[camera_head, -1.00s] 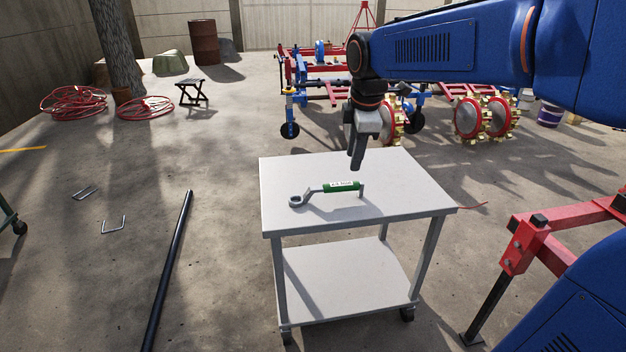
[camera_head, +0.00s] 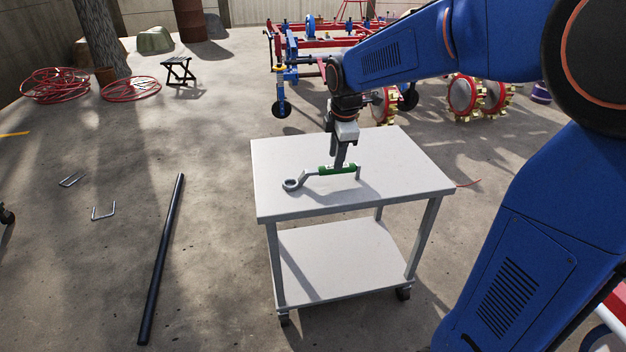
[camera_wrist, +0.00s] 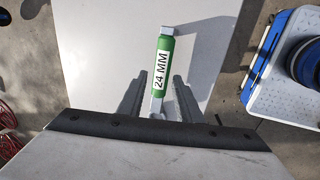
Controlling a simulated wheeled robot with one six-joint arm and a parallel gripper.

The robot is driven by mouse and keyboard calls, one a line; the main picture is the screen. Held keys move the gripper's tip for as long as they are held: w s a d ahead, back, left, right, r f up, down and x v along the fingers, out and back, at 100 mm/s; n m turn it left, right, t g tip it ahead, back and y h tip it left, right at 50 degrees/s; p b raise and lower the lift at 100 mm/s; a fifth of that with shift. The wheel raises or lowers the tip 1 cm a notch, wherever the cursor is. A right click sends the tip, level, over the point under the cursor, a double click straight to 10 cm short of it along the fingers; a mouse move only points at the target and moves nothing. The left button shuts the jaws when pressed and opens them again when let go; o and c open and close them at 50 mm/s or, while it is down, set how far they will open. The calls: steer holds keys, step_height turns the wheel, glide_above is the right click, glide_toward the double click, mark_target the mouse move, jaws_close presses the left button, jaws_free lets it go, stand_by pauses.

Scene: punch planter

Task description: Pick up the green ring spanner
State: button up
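The green ring spanner (camera_head: 328,171) lies on the top of a grey trolley (camera_head: 270,203), its grey ring end at the left in the head view. In the wrist view its green grip (camera_wrist: 162,68) reads "24 MM". My gripper (camera_head: 339,163) is just above the green part in the head view. In the wrist view the two fingers of my gripper (camera_wrist: 158,95) stand apart, one on each side of the spanner near the lower end of the green grip. A gap shows between each finger and the spanner. The ring end is hidden in the wrist view.
The trolley top around the spanner is bare, and its lower shelf (camera_head: 340,265) is empty. A black bar (camera_head: 162,260) and two metal staples lie on the floor at the left. A red and blue machine frame stands behind the trolley.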

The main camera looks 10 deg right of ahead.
mark_target(322, 175)
steer(key=shift+a+x, duration=0.15)
steer(key=shift+x, duration=1.45)
steer(key=shift+a+x, duration=0.1)
steer(key=shift+x, duration=1.45)
steer(key=shift+s, duration=0.15)
steer(key=shift+c, duration=0.3)
jaws_close()
